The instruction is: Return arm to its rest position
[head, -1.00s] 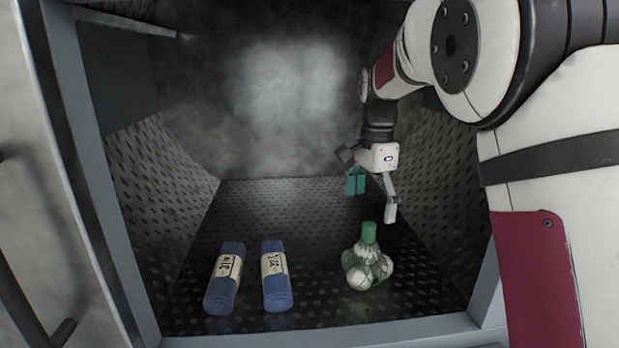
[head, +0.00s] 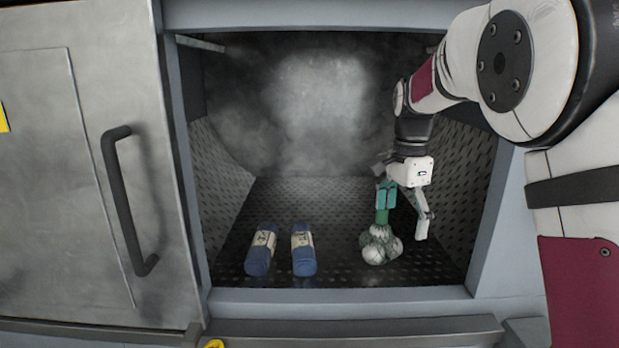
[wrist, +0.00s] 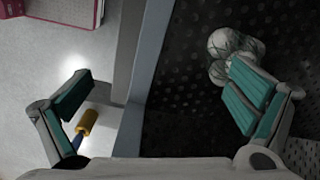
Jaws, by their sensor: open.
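My gripper (head: 403,208) hangs at the right side of the washer chamber's opening, fingers apart with nothing between them. In the wrist view my gripper (wrist: 160,88) spans the chamber's front sill, one finger over the floor outside and the other over the dark perforated chamber floor. A net bag of white bulbs with a green top (head: 379,247) stands on the chamber floor; one finger overlaps its top in the head view. Part of the bag (wrist: 229,50) shows beyond the right finger in the wrist view, apart from the jaws as far as I can see.
Two blue rolls with pale labels, the left one (head: 261,250) and the right one (head: 303,250), lie left of the bag. The chamber's front sill (head: 340,301) and right frame (head: 497,215) bound the opening. A handled metal door (head: 60,190) is left. A yellow cylinder (wrist: 87,122) lies outside.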

